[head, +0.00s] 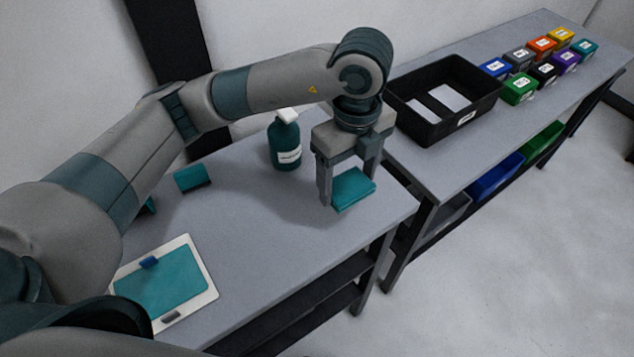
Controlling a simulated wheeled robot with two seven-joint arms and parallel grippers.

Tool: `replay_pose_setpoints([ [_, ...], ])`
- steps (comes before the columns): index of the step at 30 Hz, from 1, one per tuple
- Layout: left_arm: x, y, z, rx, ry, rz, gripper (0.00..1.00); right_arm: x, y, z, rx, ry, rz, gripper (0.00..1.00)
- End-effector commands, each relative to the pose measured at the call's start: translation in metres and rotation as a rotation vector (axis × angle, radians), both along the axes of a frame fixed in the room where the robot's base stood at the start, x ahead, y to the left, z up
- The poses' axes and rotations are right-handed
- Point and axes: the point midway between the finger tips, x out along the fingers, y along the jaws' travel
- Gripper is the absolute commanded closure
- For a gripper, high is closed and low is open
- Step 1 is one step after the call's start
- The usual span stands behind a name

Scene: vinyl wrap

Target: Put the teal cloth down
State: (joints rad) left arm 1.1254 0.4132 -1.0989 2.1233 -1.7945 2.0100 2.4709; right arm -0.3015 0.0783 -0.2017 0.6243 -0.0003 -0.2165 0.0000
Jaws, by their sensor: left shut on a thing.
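The teal cloth (354,190) is a small folded pad at the front right part of the near table, close to its right end. My left gripper (346,194) points down with its fingers on either side of the cloth and is shut on it. I cannot tell whether the cloth touches the tabletop or hangs just above it. My right gripper is not in view.
A teal spray bottle (285,145) stands behind the gripper. A teal block (192,177) and a white-framed board with a teal sheet (165,283) lie to the left. A black tray (442,98) and several coloured boxes (519,88) stand on the far table.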

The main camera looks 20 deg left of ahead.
Motion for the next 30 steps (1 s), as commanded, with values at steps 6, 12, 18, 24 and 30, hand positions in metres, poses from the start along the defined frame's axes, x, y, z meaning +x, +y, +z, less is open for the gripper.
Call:
replay_pose_setpoints([
  [6,0.015,0.040,-0.025,0.000,0.005,0.006,0.52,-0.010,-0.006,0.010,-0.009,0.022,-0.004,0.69],
  [12,0.025,0.063,-0.039,0.002,0.002,0.003,0.52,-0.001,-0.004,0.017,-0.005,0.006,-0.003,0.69],
  [18,0.028,0.068,-0.044,0.000,0.000,0.000,0.52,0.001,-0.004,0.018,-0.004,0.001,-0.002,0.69],
  [24,0.027,0.067,-0.044,0.000,0.000,0.000,0.52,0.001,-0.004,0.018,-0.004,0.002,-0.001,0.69],
  [30,0.027,0.067,-0.055,0.001,0.003,0.000,0.52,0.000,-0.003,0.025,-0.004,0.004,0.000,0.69],
])
